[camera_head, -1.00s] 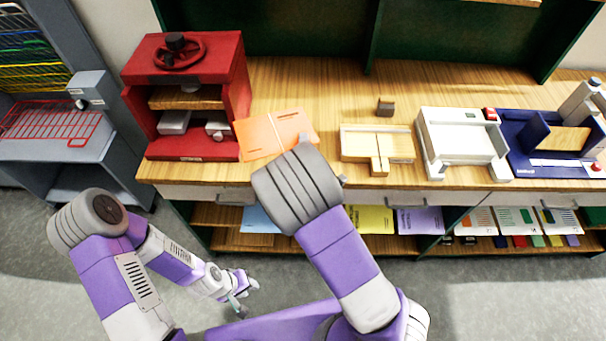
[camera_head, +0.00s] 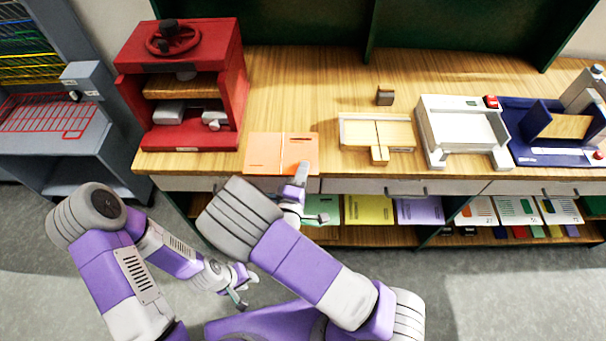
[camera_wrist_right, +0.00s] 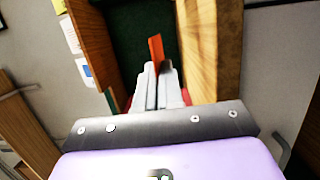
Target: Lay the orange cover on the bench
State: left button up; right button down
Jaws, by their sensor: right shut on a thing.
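The orange cover (camera_head: 265,152) is a flat folded sheet over the front edge of the wooden bench (camera_head: 300,95), right of the red press. My right gripper (camera_head: 303,172) is shut on its front right part. In the right wrist view the cover (camera_wrist_right: 156,50) shows edge-on between the closed fingers (camera_wrist_right: 158,82), with a gap to the bench wood (camera_wrist_right: 213,50) beside it. The head view does not show clearly how high it is held. My left gripper (camera_head: 243,288) hangs low in front of the bench, its fingers apart and empty.
A red press (camera_head: 180,90) stands left of the cover. A small wooden jig (camera_head: 377,133), a white tray-like device (camera_head: 462,130) and a blue device (camera_head: 555,130) stand to the right. Bare bench lies behind the cover. Coloured booklets (camera_head: 369,210) fill the shelf below.

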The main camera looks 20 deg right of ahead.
notch_tip(320, 180, down, 6)
jog(key=w+b, duration=0.2)
jog(key=b, duration=0.2)
jog(key=shift+w+d+f, duration=0.2)
jog(key=shift+w+d, duration=0.1)
jog(key=shift+d, duration=0.1)
jog(key=shift+f, duration=0.1)
jog(key=c, duration=1.3)
grip_release()
jog(key=shift+s+a+f, duration=0.1)
jog(key=shift+s+a, duration=0.1)
jog(key=shift+s, duration=0.1)
jog(key=shift+o, duration=0.4)
jog(key=v, duration=0.7)
jog(key=shift+r, duration=0.45)
